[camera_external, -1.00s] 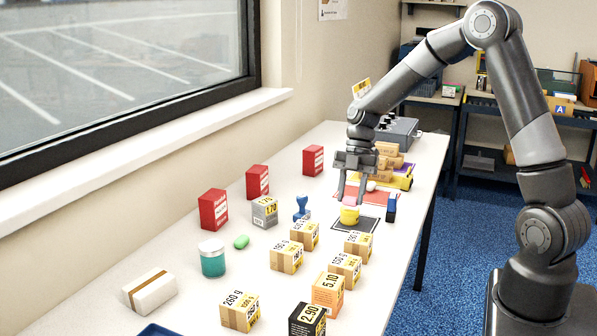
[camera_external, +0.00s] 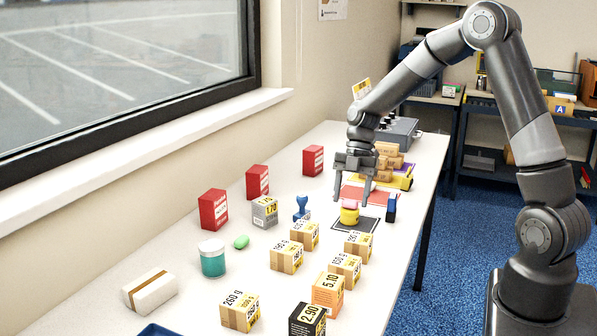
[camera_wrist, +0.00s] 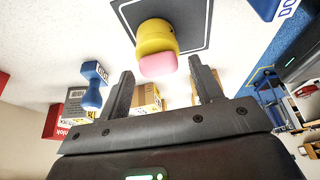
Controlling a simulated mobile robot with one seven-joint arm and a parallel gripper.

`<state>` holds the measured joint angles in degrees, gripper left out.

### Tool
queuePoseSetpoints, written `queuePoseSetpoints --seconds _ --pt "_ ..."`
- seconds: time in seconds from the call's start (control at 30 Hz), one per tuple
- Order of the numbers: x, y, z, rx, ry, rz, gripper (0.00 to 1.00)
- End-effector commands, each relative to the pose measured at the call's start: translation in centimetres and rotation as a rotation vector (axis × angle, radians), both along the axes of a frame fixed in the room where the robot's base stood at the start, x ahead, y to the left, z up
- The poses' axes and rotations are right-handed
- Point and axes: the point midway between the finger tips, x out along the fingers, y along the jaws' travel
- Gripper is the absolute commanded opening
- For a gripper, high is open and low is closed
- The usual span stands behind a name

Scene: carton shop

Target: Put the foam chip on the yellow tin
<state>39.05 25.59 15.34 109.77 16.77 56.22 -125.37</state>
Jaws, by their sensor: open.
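The yellow tin (camera_external: 349,217) stands upright on a black-bordered mat on the table. The pink foam chip (camera_external: 349,204) lies on top of the tin. In the wrist view the chip (camera_wrist: 158,64) rests on the tin's end face (camera_wrist: 155,38), shifted a little toward my gripper. My gripper (camera_external: 351,199) is open, pointing down over the tin, with one finger to either side of the chip. In the wrist view the fingers (camera_wrist: 160,75) are wide apart with nothing held between them.
A blue stamp (camera_external: 302,209) stands left of the tin and a blue block (camera_external: 391,208) right of it. Several labelled cartons (camera_external: 304,234) stand in front. A red mat (camera_external: 377,194) and stacked boxes on a yellow carrier (camera_external: 401,178) lie behind.

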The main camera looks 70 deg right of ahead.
Motion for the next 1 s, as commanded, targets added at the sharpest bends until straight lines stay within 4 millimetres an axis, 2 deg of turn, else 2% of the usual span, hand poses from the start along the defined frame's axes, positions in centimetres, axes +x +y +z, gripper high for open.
queuePoseSetpoints --seconds 0.5,0.7,0.83,1.0 --pt "0.0 -3.8 9.1 -0.002 -0.003 -0.001 0.6" --pt "0.0 -4.4 10.8 -0.004 0.0 -0.004 0.6" --pt "-0.5 -3.0 12.1 -0.038 0.017 -0.054 0.6" --pt "-2.7 1.2 14.9 -0.14 0.054 -0.244 0.6"
